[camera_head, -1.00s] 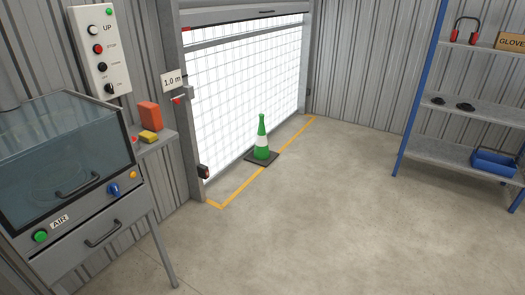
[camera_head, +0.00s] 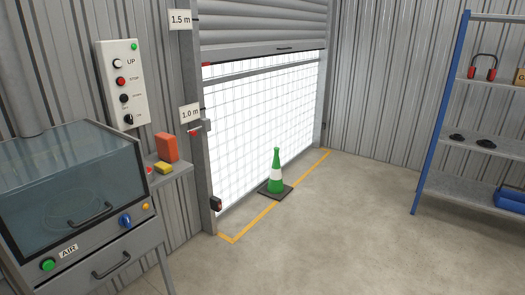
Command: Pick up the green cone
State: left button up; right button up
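Neither of my grippers shows in the head view.
A cabinet (camera_head: 75,190) with a clear hood and a drawer stands at the left. A small shelf (camera_head: 180,172) beside it holds an orange block and a yellow one. A blue-framed rack (camera_head: 440,120) stands at the right. The floor (camera_head: 330,240) before the cone is clear.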

aim_at(276, 189)
jog(key=i+z, duration=0.3)
jog(key=i, duration=1.65)
